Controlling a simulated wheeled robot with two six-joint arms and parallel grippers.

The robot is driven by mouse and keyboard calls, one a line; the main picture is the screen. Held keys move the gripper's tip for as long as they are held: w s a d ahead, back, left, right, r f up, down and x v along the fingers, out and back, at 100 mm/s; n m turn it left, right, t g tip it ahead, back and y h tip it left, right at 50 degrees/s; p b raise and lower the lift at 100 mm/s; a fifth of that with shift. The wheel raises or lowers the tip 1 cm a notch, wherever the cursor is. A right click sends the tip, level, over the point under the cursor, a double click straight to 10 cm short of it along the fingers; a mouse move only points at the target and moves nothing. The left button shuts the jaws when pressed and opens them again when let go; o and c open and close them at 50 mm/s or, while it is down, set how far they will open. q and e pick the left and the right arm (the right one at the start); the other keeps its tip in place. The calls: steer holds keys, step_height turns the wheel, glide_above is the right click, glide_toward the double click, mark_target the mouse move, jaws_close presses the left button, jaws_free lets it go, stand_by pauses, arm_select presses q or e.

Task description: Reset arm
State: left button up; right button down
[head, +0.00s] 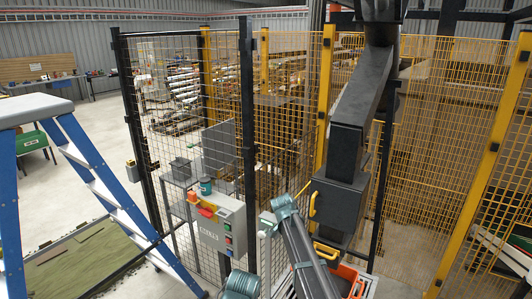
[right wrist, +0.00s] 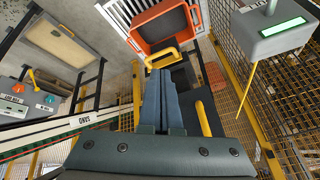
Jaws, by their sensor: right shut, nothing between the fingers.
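My right gripper (right wrist: 160,75) shows in the right wrist view. Its two blue-grey fingers are together with nothing between them. Their tips point at a yellow handle (right wrist: 162,58) in front of an orange-rimmed bin (right wrist: 165,28); I cannot tell if they touch the handle. In the head view my right arm, dark with teal joints, comes up from the bottom centre, beside a dark machine (head: 340,205) with yellow handles. I cannot make out the right gripper in that view. My left gripper is not in view.
A grey control box (head: 220,230) with an orange lever stands left of the arm. Yellow mesh fencing (head: 440,150) closes off the back and right. A blue stepladder (head: 105,190) and a green turf piece (head: 75,262) are at the left. Open floor lies behind the ladder.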

steer(key=s+d+f+n+g+y, duration=0.15)
steer(key=s+n, duration=0.55)
steer(key=s, duration=1)
steer(key=s+d+f+n+g+y, duration=0.1)
steer(key=s+n+g+y, duration=0.35)
steer(key=s, duration=1.15)
steer(key=s+a+f+n+h+b, duration=0.1)
steer(key=a+f+b, duration=0.2)
steer(key=f+b, duration=0.4)
steer(key=s+a+f+n+t+h+b, duration=0.1)
steer(key=s+a+f+n+b, duration=0.1)
steer(key=a+f+b, duration=0.2)
steer(key=s+a+f+n+h+b, duration=0.1)
steer(key=a+f+b, duration=0.3)
steer(key=f+b, duration=0.5)
steer(key=shift+s+f+n+t+b, duration=0.4)
steer(key=shift+n+b, duration=0.05)
steer(key=shift+n, duration=0.3)
